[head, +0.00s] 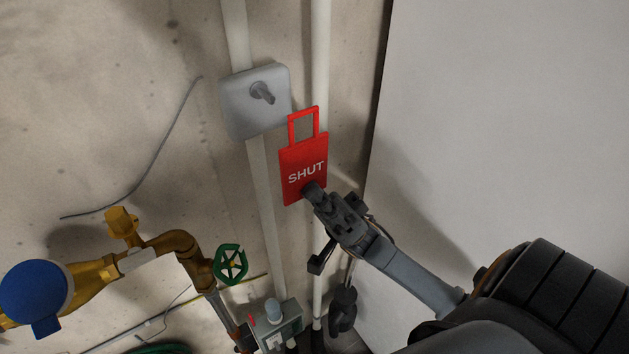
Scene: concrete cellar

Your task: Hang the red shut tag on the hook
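The red tag (304,168) with white SHUT lettering is held up, nearly upright and tilted slightly, with its open loop handle at the top. My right gripper (312,191) is at the tag's lower edge and appears shut on it; the far finger is hidden behind the tag. The hook (262,92) is a short grey peg on a light grey square plate (241,116), up and left of the tag. The tag's loop is to the right of the hook, and the tag is not on it. My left gripper is not in view.
Two pale vertical pipes (319,60) run along the concrete wall. Brass pipework with a green handwheel (231,265) and a blue round cap (35,287) is at lower left. A grey box (275,325) sits low in the middle. A plain pale panel (510,120) fills the right.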

